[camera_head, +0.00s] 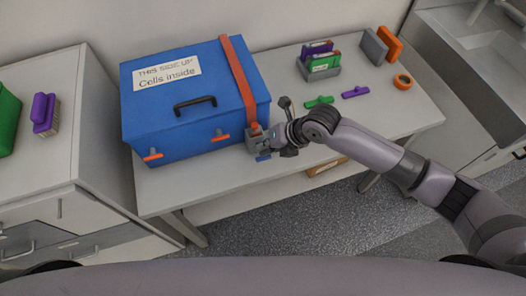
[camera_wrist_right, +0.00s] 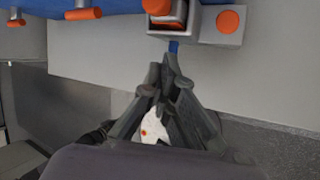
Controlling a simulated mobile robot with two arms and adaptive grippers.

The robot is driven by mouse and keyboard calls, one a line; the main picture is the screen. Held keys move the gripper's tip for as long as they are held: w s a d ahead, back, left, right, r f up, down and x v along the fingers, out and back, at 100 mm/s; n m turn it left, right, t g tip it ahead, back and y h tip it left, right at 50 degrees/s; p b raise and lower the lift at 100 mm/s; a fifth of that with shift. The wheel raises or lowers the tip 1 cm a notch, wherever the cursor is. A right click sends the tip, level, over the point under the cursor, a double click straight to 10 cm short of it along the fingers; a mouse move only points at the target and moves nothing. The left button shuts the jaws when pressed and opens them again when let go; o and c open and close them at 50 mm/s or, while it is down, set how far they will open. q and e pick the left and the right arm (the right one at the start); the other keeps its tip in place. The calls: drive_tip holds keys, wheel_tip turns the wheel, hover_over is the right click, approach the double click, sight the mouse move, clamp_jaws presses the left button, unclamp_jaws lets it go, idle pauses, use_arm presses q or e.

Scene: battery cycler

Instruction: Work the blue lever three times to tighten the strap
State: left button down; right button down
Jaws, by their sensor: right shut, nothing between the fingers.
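The blue crate (camera_head: 155,110) stands on the table with an orange strap (camera_head: 238,75) running over its lid and down its front. At the strap's lower end is a grey ratchet housing (camera_head: 254,143), also at the top of the right wrist view (camera_wrist_right: 158,33) with orange inside. The small blue lever (camera_head: 263,158) pokes out below it; its tip shows in the wrist view (camera_wrist_right: 174,47). My right gripper (camera_wrist_right: 163,68) is shut and empty, its fingertips just beside or under the lever tip. I cannot tell whether they touch. My left gripper is not in view.
At the table's right are purple and green pieces (camera_head: 320,101), an orange tape roll (camera_head: 402,81) and a grey holder (camera_head: 322,72).

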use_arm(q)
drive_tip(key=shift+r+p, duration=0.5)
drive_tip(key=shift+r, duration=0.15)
use_arm(e)
drive_tip(key=shift+w+r, duration=0.3)
drive_tip(key=shift+r, duration=0.65)
